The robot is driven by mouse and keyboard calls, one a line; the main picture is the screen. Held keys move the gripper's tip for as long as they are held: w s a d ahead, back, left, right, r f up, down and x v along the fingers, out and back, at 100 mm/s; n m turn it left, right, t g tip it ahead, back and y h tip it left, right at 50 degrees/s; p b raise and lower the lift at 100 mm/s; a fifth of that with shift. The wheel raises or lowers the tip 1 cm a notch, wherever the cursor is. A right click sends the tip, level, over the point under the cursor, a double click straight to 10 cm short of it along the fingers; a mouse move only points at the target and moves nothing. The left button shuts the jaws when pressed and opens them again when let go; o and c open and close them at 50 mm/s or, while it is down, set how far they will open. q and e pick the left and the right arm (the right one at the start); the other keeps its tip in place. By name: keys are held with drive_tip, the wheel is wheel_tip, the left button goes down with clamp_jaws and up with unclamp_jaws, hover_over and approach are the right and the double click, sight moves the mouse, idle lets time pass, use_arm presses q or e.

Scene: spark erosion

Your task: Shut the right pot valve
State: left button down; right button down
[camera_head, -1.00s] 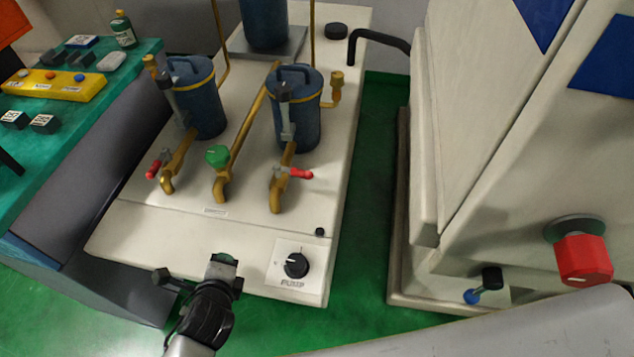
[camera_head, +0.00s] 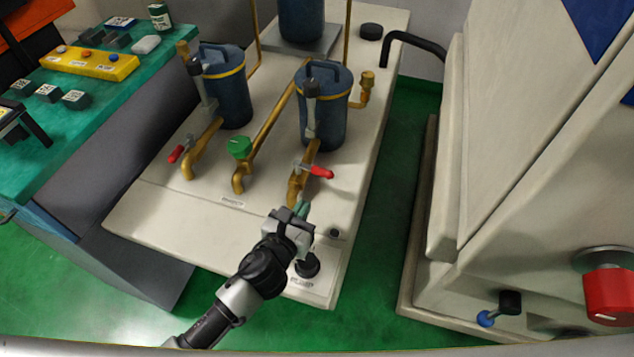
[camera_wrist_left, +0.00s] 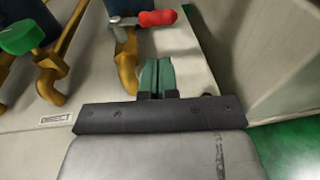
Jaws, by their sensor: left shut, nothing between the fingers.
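The right pot (camera_head: 325,112) is a blue canister with a yellow band. Its brass tap (camera_head: 298,186) runs down toward the front and carries the right pot valve, a red lever (camera_head: 320,172) that points to the right. In the left wrist view the red lever (camera_wrist_left: 158,18) lies across the top, pointing right from the brass pipe (camera_wrist_left: 127,72). My left gripper (camera_head: 301,209) is just in front of the tap's lower end, below the lever and apart from it. Its green fingertips (camera_wrist_left: 157,76) are together and empty. My right gripper is not in view.
The left pot (camera_head: 224,95) has its own red lever (camera_head: 177,154). A green knob (camera_head: 239,148) sits on the middle pipe. A black pump knob (camera_head: 307,265) is below my left gripper. A large pale machine (camera_head: 470,170) stands right, across a green floor gap.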

sight(321, 174)
use_arm(q)
drive_tip(key=x, duration=0.5)
drive_tip(key=r+x, duration=0.1)
drive_tip(key=x, duration=0.1)
drive_tip(key=shift+w+d, duration=0.15)
drive_tip(key=shift+w, duration=0.15)
drive_tip(key=shift+w+d+n+y+b, duration=0.3)
drive_tip(key=shift+n+y+b, duration=0.1)
drive_tip(key=shift+y+b, duration=0.1)
drive_tip(key=shift+w+t+y, duration=0.2)
drive_tip(key=shift+t+y, duration=0.1)
drive_tip(key=shift+r+n, duration=0.4)
drive_tip(key=shift+r, duration=0.05)
